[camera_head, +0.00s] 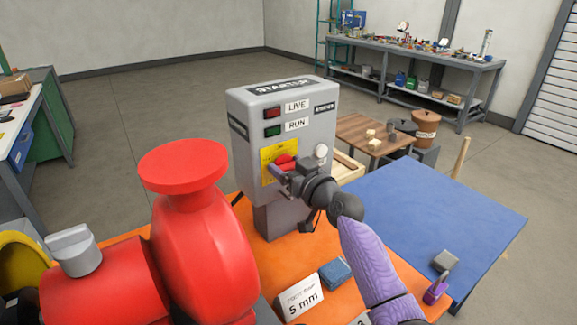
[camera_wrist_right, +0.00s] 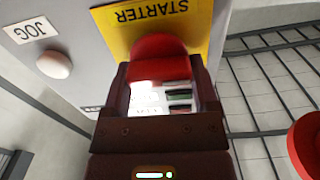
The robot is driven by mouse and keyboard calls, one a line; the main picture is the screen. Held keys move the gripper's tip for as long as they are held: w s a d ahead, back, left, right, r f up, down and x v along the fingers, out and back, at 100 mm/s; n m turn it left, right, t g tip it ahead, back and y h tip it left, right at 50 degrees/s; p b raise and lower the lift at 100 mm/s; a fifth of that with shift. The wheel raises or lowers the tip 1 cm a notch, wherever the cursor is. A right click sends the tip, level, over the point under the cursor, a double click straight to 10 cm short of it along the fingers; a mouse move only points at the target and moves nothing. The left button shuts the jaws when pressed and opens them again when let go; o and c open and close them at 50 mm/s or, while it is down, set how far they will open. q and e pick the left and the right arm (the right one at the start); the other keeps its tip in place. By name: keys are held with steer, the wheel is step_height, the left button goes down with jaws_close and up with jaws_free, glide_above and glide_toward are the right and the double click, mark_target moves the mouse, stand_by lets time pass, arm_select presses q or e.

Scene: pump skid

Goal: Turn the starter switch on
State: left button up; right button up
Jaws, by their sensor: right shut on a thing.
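The grey starter box (camera_head: 250,105) stands on the orange skid, with lamps labelled LIVE (camera_head: 272,113) and RUN (camera_head: 272,130). Its red switch handle (camera_head: 285,160) sits on a yellow plate (camera_head: 267,153). The handle also shows in the right wrist view (camera_wrist_right: 158,55), in front of the yellow STARTER plate (camera_wrist_right: 200,22). My right gripper (camera_head: 279,171) is at the handle, its fingers (camera_wrist_right: 163,88) on either side of it and shut on it. The fingers hide part of the handle and plate. My left gripper is not in view.
A white JOG button (camera_wrist_right: 54,64) is beside the plate. A large red pump body (camera_head: 200,250) stands left of the box. The blue table surface (camera_head: 430,210) at right is mostly clear.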

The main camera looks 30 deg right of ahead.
steer(key=m, duration=0.4)
steer(key=shift+d+m, duration=0.15)
steer(key=shift+m, duration=0.15)
steer(key=m+p, duration=0.1)
steer(key=m, duration=0.3)
steer(key=shift+d+f, duration=0.1)
steer(key=m, duration=0.4)
steer(key=shift+f+m+p, duration=0.1)
steer(key=shift+m+p, duration=0.25)
steer(key=shift+m, duration=0.05)
steer(key=shift+d+f+m+p, duration=0.15)
steer(key=shift+m+p, duration=0.2)
steer(key=shift+m, duration=1.65)
steer(key=o, duration=1.1)
